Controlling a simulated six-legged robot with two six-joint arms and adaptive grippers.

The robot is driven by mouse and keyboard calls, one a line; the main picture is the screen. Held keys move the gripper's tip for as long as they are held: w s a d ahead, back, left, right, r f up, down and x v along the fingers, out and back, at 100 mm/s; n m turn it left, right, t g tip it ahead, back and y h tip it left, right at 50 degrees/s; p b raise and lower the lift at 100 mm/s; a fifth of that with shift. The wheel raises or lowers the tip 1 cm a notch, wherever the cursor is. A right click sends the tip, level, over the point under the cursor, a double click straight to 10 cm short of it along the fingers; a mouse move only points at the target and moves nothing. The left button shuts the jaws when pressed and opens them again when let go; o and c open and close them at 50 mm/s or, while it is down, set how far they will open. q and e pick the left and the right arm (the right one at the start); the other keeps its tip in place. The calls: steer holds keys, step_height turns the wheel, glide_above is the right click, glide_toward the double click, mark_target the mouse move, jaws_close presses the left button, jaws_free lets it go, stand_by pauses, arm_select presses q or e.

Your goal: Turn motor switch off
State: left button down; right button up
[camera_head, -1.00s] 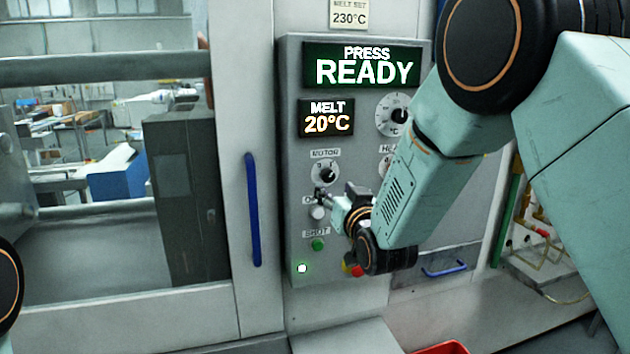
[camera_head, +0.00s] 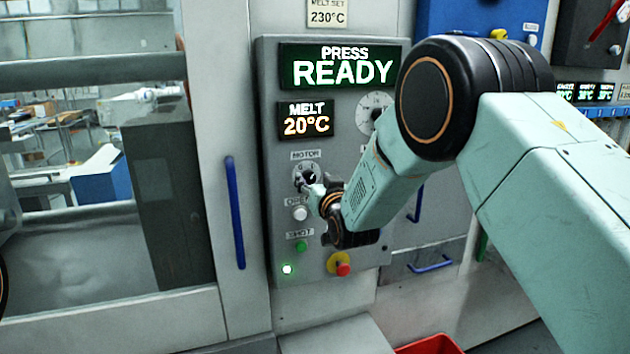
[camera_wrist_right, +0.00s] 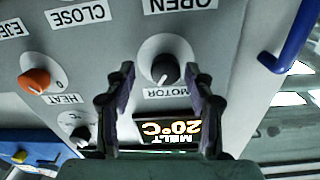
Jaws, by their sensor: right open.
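The motor switch (camera_head: 308,172) is a black knob on a round white dial, under the MOTOR label on the grey control panel (camera_head: 270,215). My right gripper (camera_head: 309,189) is at the switch in the head view, covering part of it. In the right wrist view, which shows the panel upside down, the black motor knob (camera_wrist_right: 164,68) lies between the two open fingertips of my right gripper (camera_wrist_right: 158,82). A gap shows on each side of the knob. I cannot tell which mark its pointer faces. My left gripper is out of view.
Below the switch are a white button (camera_head: 300,213), a green button (camera_head: 301,246) and a red stop button (camera_head: 343,269). An orange knob (camera_wrist_right: 35,80) sits beside the motor switch in the wrist view. A blue door handle (camera_head: 234,212) stands left of the panel.

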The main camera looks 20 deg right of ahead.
steer(key=shift+a+r, duration=0.1)
steer(key=shift+a, duration=0.5)
steer(key=c, duration=0.4)
steer(key=shift+d, duration=0.4)
steer(key=c, duration=0.5)
steer(key=shift+a, duration=0.25)
jaws_close()
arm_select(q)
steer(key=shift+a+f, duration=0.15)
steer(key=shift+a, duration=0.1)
